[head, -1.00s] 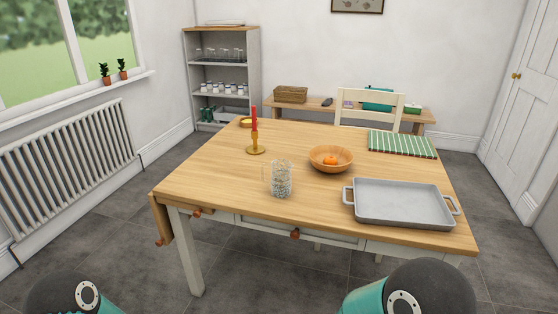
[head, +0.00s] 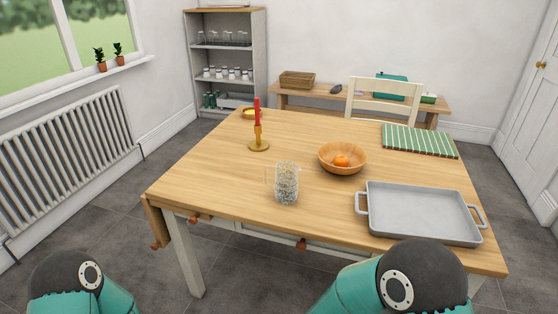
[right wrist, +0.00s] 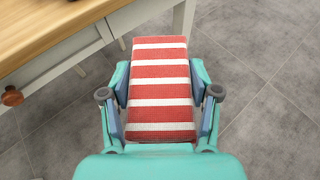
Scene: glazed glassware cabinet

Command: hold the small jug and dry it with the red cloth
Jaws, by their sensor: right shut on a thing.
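A clear glass jug (head: 286,184) with a patterned body stands upright on the wooden table, near its front edge. A faint handle shows on its left side. The red cloth (right wrist: 160,70), with white stripes, is a folded block in the right wrist view. My right gripper (right wrist: 160,94) is shut on it, with a finger on each side. The cloth is held over the floor beside the table's front. In the head view only rounded parts of my arms show at the bottom. My left gripper is out of view, and the jug stands untouched.
On the table (head: 220,165) are a grey handled tray (head: 422,212) at right, a wooden bowl (head: 335,166) with an orange fruit, a red candle in a brass holder (head: 259,146), and a green striped cloth (head: 420,140). The tabletop left of the jug is clear.

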